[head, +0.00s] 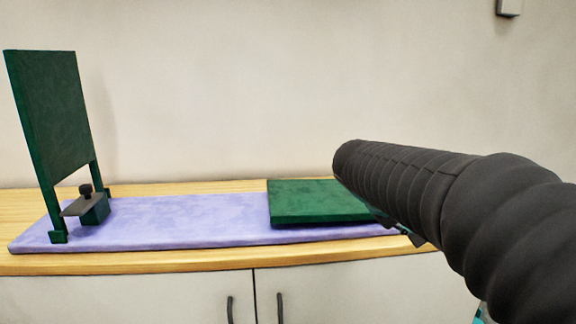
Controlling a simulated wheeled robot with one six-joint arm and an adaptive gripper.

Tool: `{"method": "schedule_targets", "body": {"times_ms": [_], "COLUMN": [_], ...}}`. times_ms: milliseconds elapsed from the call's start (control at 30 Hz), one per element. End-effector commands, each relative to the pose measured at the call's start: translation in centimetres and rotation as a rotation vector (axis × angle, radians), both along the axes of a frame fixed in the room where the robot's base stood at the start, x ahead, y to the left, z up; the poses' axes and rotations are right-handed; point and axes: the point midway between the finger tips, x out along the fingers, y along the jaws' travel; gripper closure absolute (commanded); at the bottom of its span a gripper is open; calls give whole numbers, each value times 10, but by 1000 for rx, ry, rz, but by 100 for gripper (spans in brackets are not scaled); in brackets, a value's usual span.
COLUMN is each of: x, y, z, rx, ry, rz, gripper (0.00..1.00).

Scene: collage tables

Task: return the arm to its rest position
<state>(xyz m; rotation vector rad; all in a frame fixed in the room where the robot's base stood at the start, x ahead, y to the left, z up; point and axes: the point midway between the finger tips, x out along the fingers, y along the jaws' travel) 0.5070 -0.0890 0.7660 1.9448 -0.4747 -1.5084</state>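My arm, in a black ribbed sleeve, reaches in from the right edge of the head view and extends over the right part of the counter. Its end covers the right side of a flat green board. My gripper is almost wholly hidden behind the arm; only small dark bits (408,234) show below it, near the mat's right end. Whether it is open, shut or holding something does not show.
A purple mat (190,220) lies on the wooden counter (140,263). At left stands an upright green panel (52,115) with a small dark clamp-like piece (88,205). The flat green board (312,203) lies at right. Cabinet doors (130,298) are below; the mat's middle is clear.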

Motion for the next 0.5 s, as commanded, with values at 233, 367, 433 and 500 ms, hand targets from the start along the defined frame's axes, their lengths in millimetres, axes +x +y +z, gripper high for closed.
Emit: {"method": "schedule_targets", "body": {"times_ms": [233,367,433,500], "x": [-89,-129,-150,-167], "y": [22,40,50,60], "z": [-24,-41,-50,-59], "rx": [269,405,477,546], "ry": [-47,-86,-111,-138], "rz": [5,5,2,1], "gripper": [100,100,100,100]}}
